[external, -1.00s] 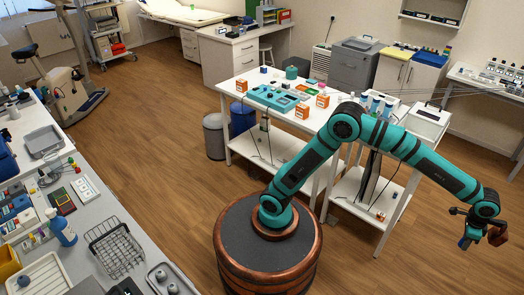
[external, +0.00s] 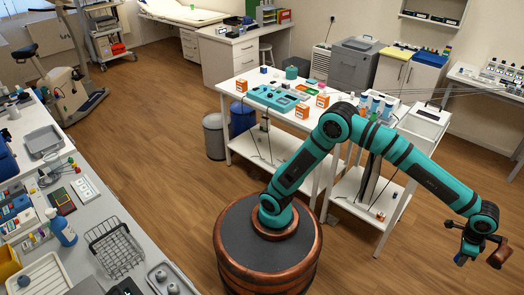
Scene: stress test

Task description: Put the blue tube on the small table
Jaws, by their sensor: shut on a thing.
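My gripper (external: 463,253) hangs at the far right, over the floor, well away from the tables. Its fingers are small and dark here. A small blue piece (external: 460,261), which looks like the end of the blue tube, shows at its fingertips; the rest is hidden. A small white table with a lower shelf (external: 349,192) stands behind my arm, beside a longer white table. My arm covers part of its top. Which table the task means is not certain from this view.
The longer white table (external: 236,93) carries a teal tray (external: 262,97) and orange boxes (external: 303,111). A white box (external: 428,118) and blue-capped containers stand near my arm's elbow. A cluttered bench (external: 98,208) runs along the left.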

